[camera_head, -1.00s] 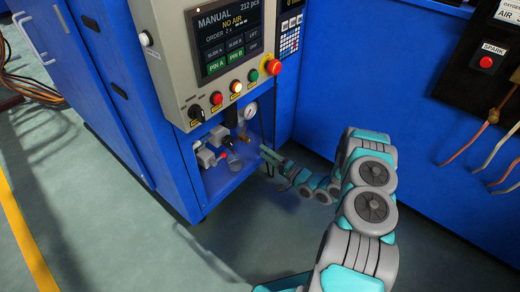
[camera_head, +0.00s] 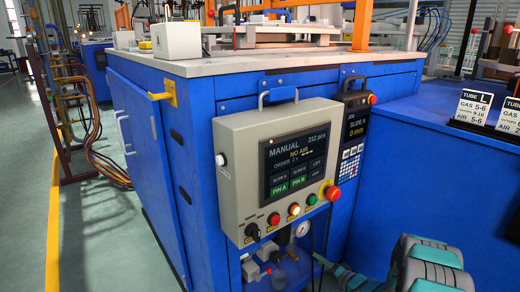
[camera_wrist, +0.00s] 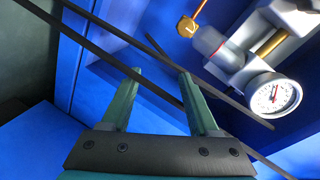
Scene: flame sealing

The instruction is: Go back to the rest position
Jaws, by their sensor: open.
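My gripper (camera_wrist: 160,75) shows in the wrist view with its two green fingers apart and nothing between them. In the head view my gripper (camera_head: 321,260) is low in the picture, in front of the recess under the control panel. A pressure gauge (camera_wrist: 273,95) with a white dial is to the right of the fingers in the wrist view. It also shows in the head view (camera_head: 303,229). A brass fitting (camera_wrist: 187,26) is above the fingers. Thin dark lines cross behind or near the fingers; their distance is unclear.
The control panel (camera_head: 283,165) reads MANUAL and NO AIR, with an amber-white lamp lit. A blue machine (camera_head: 150,120) carries it. A second blue cabinet (camera_head: 430,165) with signs is at the right. Open floor (camera_head: 100,235) lies at the left.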

